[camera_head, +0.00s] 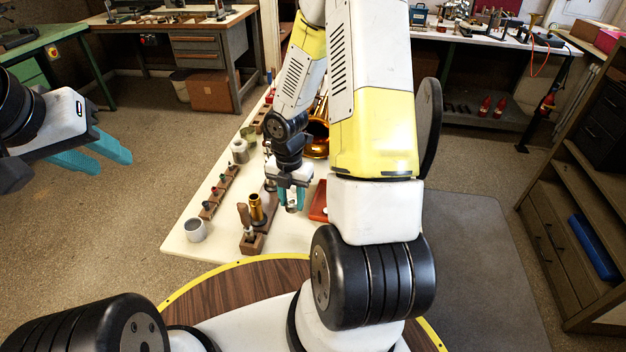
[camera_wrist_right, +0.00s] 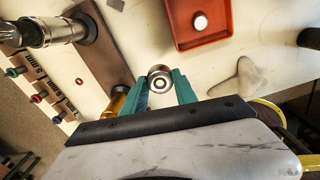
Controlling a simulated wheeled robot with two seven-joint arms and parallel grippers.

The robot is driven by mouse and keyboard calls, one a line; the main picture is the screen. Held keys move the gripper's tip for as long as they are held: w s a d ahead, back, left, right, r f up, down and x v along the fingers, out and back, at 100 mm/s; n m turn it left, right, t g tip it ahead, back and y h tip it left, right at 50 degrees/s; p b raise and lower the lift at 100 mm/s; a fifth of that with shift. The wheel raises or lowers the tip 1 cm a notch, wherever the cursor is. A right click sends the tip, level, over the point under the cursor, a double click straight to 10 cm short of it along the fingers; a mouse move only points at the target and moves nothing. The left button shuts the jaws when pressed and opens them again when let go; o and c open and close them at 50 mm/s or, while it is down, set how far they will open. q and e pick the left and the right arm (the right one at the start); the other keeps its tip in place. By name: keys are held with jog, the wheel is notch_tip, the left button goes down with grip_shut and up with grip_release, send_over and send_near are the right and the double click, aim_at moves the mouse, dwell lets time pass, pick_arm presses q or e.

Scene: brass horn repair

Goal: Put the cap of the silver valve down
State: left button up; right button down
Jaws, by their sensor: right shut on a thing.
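My right gripper (camera_head: 291,207) is over the white bench. Its teal fingers are shut on a small silver cap (camera_wrist_right: 159,79), whose round face shows between the fingertips in the right wrist view. The cap is held above the bench. The silver valve (camera_wrist_right: 56,31) is at the upper left of the right wrist view, by a brown wooden block (camera_wrist_right: 100,50). My left gripper (camera_head: 114,166) is at the far left of the head view, open and empty, away from the bench.
A red tray (camera_wrist_right: 222,42) with a small white round thing in it lies beyond the cap. A brass valve (camera_head: 257,209) stands near my right gripper. A rack (camera_head: 219,190) with small coloured pieces and a grey cup (camera_head: 195,231) are to the left.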

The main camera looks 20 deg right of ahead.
jog(key=shift+n, duration=0.4)
jog(key=shift+d+f, duration=0.1)
jog(key=shift+d, duration=0.3)
jog(key=w+d, duration=0.2)
jog(key=d, duration=0.2)
jog(key=w+d+f, duration=0.1)
jog(key=w+d, duration=0.1)
jog(key=d, duration=0.3)
jog(key=w+d, duration=0.1)
jog(key=d, duration=0.3)
jog(key=shift+w+d+f, duration=0.2)
jog(key=shift+w+d, duration=0.2)
jog(key=shift+d+f, duration=0.15)
jog(key=shift+f, duration=1.6)
jog(key=shift+f, duration=0.1)
jog(key=c, duration=1)
grip_release()
jog(key=shift+o, duration=0.2)
